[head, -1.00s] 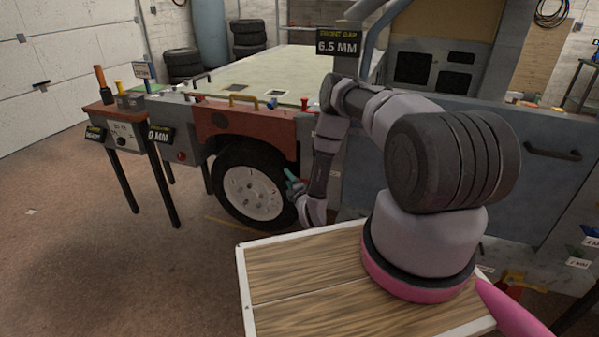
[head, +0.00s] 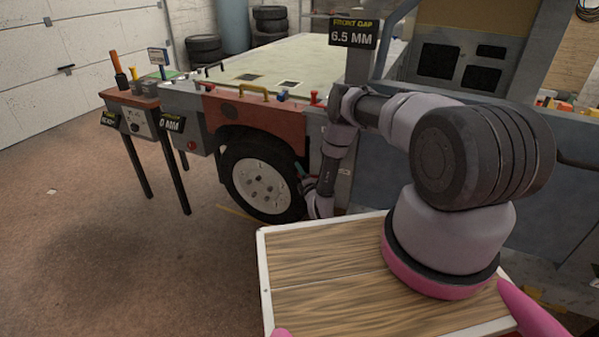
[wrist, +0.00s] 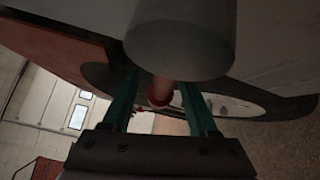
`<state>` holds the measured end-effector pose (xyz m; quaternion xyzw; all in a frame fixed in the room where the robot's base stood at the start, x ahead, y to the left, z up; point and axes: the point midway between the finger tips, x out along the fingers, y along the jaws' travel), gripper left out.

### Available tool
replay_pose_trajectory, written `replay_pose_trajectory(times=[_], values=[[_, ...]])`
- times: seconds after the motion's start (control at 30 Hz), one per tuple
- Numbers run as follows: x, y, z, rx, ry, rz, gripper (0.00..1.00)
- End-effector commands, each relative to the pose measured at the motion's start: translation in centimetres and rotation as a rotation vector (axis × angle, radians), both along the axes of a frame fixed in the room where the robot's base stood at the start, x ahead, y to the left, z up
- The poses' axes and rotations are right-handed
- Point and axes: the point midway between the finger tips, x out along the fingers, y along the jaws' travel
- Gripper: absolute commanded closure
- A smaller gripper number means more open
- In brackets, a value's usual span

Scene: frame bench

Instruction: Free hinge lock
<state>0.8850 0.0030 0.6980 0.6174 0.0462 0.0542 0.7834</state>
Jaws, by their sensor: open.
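My gripper (wrist: 160,84) has two green fingers spread apart. In the wrist view, a reddish cylindrical piece with a red ring (wrist: 159,92) shows between them, below a large grey cylinder (wrist: 180,48). I cannot tell whether the fingers touch it, or whether it is the hinge lock. In the head view my gripper (head: 302,174) is low beside the vehicle, just right of the front wheel (head: 264,186), and mostly hidden by my wrist. No part is clearly marked as a hinge lock.
A sign (head: 353,35) reads front gap 6.5 MM. A side bench (head: 133,97) with handles and gauges stands at the left. The grey door panel (head: 400,185) is close behind my arm.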

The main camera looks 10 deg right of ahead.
Motion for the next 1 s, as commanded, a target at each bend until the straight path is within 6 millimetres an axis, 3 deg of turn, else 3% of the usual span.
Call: replay_pose_trajectory(times=[0.13,0.4,0.43,0.57,0.6,1.0], values=[[0.99,0.21,0.01,0.001,0.0,0.001,0.4],[1.15,0.19,-0.01,0.001,0.001,0.0,0.4],[1.16,0.19,-0.01,0.001,0.001,0.0,0.44],[1.15,0.19,0.0,0.001,0.001,0.0,0.94],[1.15,0.19,0.0,0.001,0.001,0.0,1.0],[1.14,0.18,0.0,0.001,0.001,0.0,1.0]])
